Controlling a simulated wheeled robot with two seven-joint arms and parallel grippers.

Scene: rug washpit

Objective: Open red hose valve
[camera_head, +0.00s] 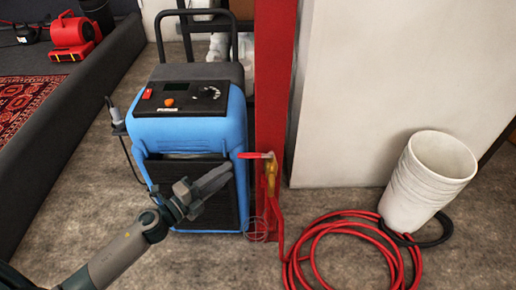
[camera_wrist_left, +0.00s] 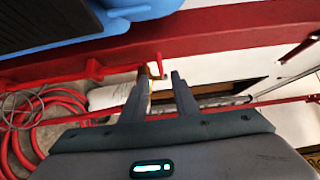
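The hose valve has a red lever (camera_head: 256,155) and a brass body (camera_head: 271,172), beside the red post. The lever lies roughly level and points left, across the right edge of the blue machine. My left gripper (camera_head: 228,172) is below and left of the lever, in front of the machine, and looks empty. In the left wrist view its two fingers (camera_wrist_left: 162,78) stand apart. A short red piece of the valve (camera_wrist_left: 158,64) shows just beyond the gap between the fingertips. I cannot tell whether they touch it. My right gripper is out of view.
The blue machine (camera_head: 190,128) stands left of the red post (camera_head: 270,80). A coiled red hose (camera_head: 320,235) lies on the floor at right, beside stacked white buckets (camera_head: 425,185). A red blower (camera_head: 72,35) and a patterned rug (camera_head: 20,100) are at far left.

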